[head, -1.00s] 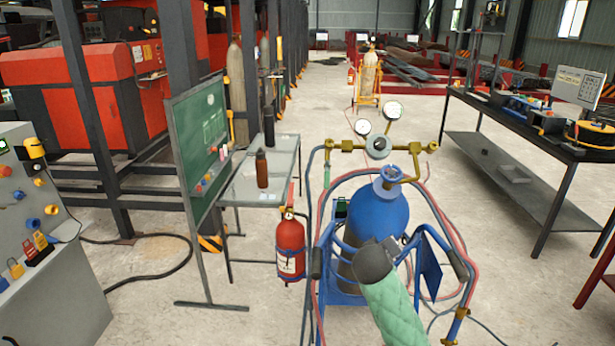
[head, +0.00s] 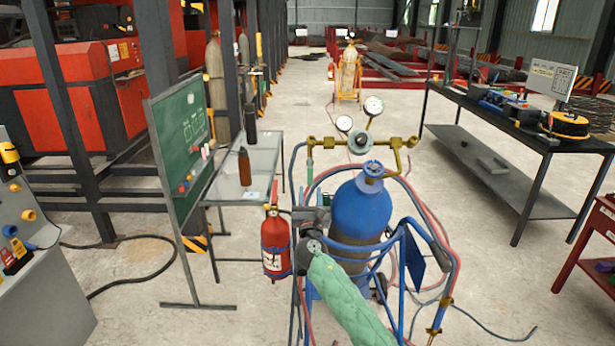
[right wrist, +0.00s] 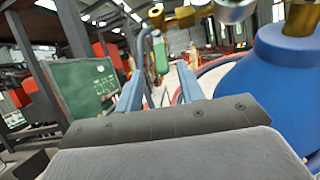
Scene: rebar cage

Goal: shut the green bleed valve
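A small green part (head: 309,168) hangs below the left end of the brass manifold (head: 328,143), beside the blue gas cylinder (head: 362,212). It looks like the green bleed valve; its handle position is too small to tell. In the right wrist view the green part (right wrist: 160,55) is upright under a brass fitting (right wrist: 172,18), beyond my fingers. My right gripper (right wrist: 160,88) has its two blue fingers apart with nothing between them. In the head view its dark wrist is left of the cylinder, below the green part, and the fingers are hard to make out. My left gripper is not in view.
The cylinder stands in a blue cart (head: 402,262) with red hoses. A red fire extinguisher (head: 276,243) is close on the left. A green board (head: 182,140) and a small table (head: 235,190) stand farther left. A dark workbench (head: 500,125) stands at right.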

